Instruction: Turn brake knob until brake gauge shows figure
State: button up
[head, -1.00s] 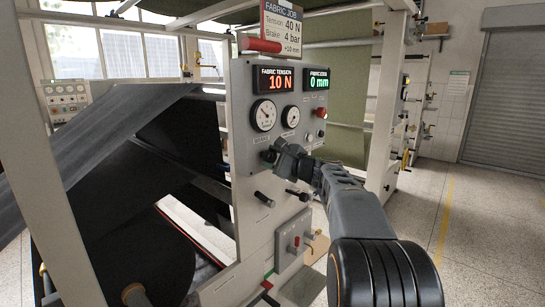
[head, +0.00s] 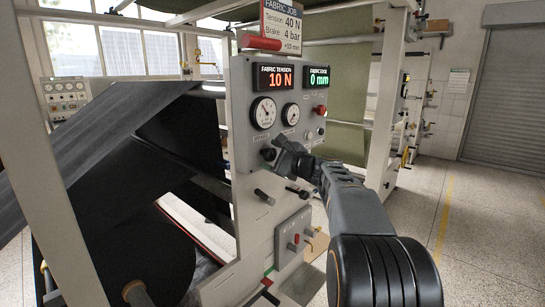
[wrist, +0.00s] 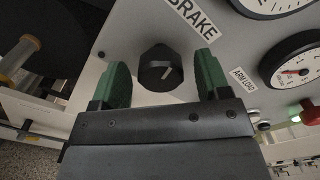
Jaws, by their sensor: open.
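The black brake knob (wrist: 160,68) sits on the grey panel under the BRAKE label (wrist: 190,14), with a pale pointer mark on its face. It also shows in the head view (head: 268,154), below the brake gauge (head: 264,113). My gripper (wrist: 158,75) is open, with one green finger on each side of the knob and a gap showing at both sides. In the head view my gripper (head: 280,152) is at the knob. The brake gauge's needle is too small to read surely. The job card (head: 283,22) reads Tension 40 N, Brake 4 bar.
The tension display (head: 274,77) reads 10 N and the edge display (head: 318,79) reads 0 mm. The arm load gauge (head: 291,115) is right of the brake gauge. Black handles (head: 264,197) stick out below the knob. A dark fabric roll (head: 135,255) stands at left.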

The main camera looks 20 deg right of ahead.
jog(key=b+v, duration=0.2)
jog(key=v, duration=1.1)
jog(key=shift+s, duration=0.4)
jog(key=shift+d, duration=0.1)
jog(key=s+a+f+n+g+h+p, duration=0.1)
jog(key=s+a+f+n+g+h, duration=0.25)
jog(key=f, duration=0.55)
jog(key=s+a+f+n+g+h+p, duration=0.1)
jog(key=s+a+f+n+g, duration=0.2)
jog(key=f+n+g, duration=0.45)
jog(key=s+a+f+n+g+h+p, duration=0.1)
jog(key=s+a+f+n+h+p, duration=0.2)
jog(key=s+a+n, duration=0.7)
jog(key=shift+a+f+g+p, duration=0.15)
jog(key=shift+a+g+p, duration=0.25)
jog(key=shift+a+p, duration=0.8)
